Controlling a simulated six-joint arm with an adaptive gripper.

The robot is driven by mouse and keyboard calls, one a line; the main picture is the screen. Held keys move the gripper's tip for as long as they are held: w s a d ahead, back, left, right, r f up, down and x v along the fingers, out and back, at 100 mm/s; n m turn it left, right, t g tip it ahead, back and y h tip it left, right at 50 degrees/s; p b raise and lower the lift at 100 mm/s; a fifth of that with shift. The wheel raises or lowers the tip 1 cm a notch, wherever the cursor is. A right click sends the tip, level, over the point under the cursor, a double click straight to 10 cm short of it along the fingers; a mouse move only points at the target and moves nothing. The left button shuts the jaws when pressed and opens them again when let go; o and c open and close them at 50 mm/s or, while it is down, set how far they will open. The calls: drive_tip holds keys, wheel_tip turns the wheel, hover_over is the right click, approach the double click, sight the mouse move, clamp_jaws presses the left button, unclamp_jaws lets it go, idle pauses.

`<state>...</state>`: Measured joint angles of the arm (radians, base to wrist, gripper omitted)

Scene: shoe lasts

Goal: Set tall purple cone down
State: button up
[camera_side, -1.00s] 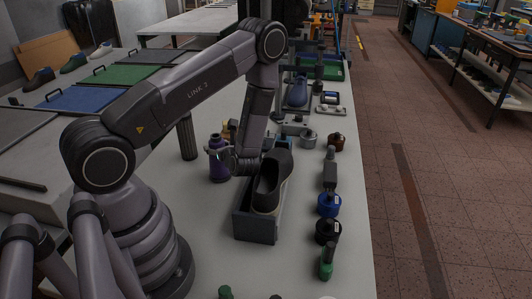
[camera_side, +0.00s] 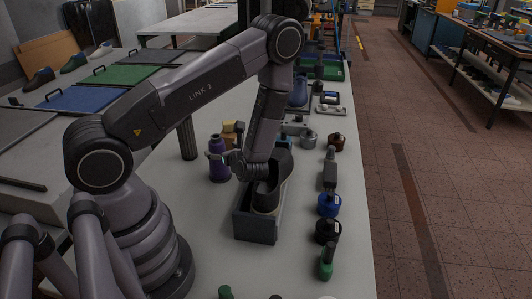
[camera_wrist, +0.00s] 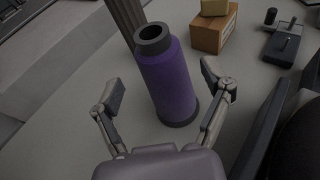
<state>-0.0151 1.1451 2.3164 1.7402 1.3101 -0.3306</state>
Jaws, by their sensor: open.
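The tall purple cone (camera_side: 218,160) stands upright on the light table, left of the grey box. In the wrist view the purple cone (camera_wrist: 166,80) has a dark hollow top and a dark base, and it rests on the tabletop. My gripper (camera_side: 224,156) is just right of the cone in the side view. In the wrist view my gripper (camera_wrist: 163,88) is open, with one finger on each side of the cone. A gap shows between each finger and the cone.
A grey box (camera_side: 254,228) with a dark shoe (camera_side: 268,197) stands right of the cone. An orange-brown block (camera_wrist: 213,34) and a dark ribbed column (camera_side: 187,139) are behind. Several bottles, including a blue one (camera_side: 328,205), line the table's right side.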

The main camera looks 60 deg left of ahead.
drive_tip(key=v, duration=0.2)
drive_tip(key=shift+d+r, duration=0.1)
drive_tip(key=shift+d, duration=0.15)
drive_tip(key=shift+d+r, duration=0.25)
drive_tip(key=shift+d, duration=0.05)
drive_tip(key=s+d+r+n+g+h, duration=0.1)
drive_tip(key=s+r+n+g+h, duration=0.15)
drive_tip(key=r+n, duration=0.45)
drive_tip(key=s+d+r+n+g+h, duration=0.25)
drive_tip(key=r+n, duration=0.25)
drive_tip(key=r, duration=0.5)
drive_tip(key=s+d+r+n+t+h, duration=0.6)
drive_tip(key=s+d+r+t+h, duration=0.2)
drive_tip(key=d+r, duration=0.4)
drive_tip(key=shift+s+d+r+n+t+h, duration=0.2)
drive_tip(key=shift+s+n+t+h, duration=0.2)
drive_tip(key=shift+t+h, duration=0.4)
